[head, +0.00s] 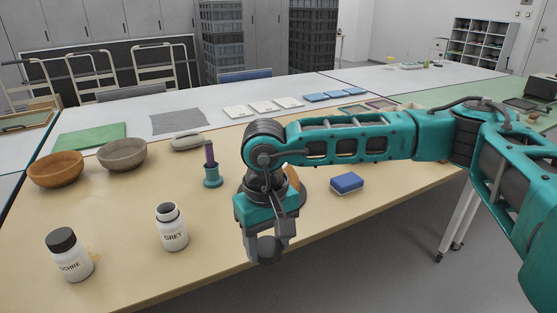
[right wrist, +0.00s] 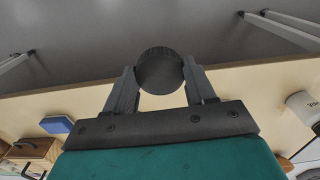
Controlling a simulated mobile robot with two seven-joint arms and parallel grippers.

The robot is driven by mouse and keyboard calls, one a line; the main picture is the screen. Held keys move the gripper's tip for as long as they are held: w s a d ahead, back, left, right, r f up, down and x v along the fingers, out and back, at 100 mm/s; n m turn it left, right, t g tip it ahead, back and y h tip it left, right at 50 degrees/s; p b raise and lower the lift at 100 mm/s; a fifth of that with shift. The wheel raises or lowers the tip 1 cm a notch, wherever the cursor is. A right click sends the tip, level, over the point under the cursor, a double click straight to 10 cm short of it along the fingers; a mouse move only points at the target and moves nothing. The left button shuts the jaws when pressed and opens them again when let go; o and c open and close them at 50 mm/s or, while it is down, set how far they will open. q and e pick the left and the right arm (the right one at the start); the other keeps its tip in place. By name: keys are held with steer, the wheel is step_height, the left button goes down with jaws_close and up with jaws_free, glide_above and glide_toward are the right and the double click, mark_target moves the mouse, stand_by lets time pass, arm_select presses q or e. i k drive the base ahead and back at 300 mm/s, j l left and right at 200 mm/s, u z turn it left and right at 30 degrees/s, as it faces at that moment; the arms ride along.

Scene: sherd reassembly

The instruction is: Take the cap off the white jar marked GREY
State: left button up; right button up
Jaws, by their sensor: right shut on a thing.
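The white jar marked GREY (head: 173,236) stands upright on the tan table, left of my right gripper. Its top shows a pale rim around a dark mouth, with no cap on it. My right gripper (head: 266,250) is near the table's front edge, pointing down, apart from the jar. In the right wrist view, my right gripper (right wrist: 160,82) is shut on a round black cap (right wrist: 160,70) with a ridged edge. A similar white jar marked OCHRE (head: 72,264) stands at the front left with its black cap on. My left gripper is not in view.
A blue block (head: 347,183) lies right of my gripper. A purple-and-green tool (head: 211,170) stands behind the jars. An orange-brown bowl (head: 56,169) and a grey-brown bowl (head: 122,154) sit at the back left. The table between the two jars is mostly clear.

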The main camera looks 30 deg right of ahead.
mark_target(169, 223)
steer(key=l+u, duration=0.15)
steer(key=u, duration=0.3)
steer(key=l+u, duration=0.2)
steer(key=u, duration=0.2)
steer(key=l+u, duration=0.25)
steer(key=k+l+u, duration=0.25)
steer(key=l, duration=0.2)
steer(key=l+u, duration=0.1)
steer(key=l, duration=0.3)
steer(key=k+l+u, duration=0.15)
steer(key=l, duration=0.2)
steer(key=k+l, duration=0.15)
steer(key=l, duration=0.2)
steer(key=k+l, duration=0.1)
steer(key=l, duration=0.25)
steer(key=k+l, duration=0.15)
steer(key=l, duration=0.2)
steer(key=k+l, duration=0.15)
steer(key=l, duration=0.2)
steer(key=i, duration=0.45)
steer(key=l+u, duration=0.05)
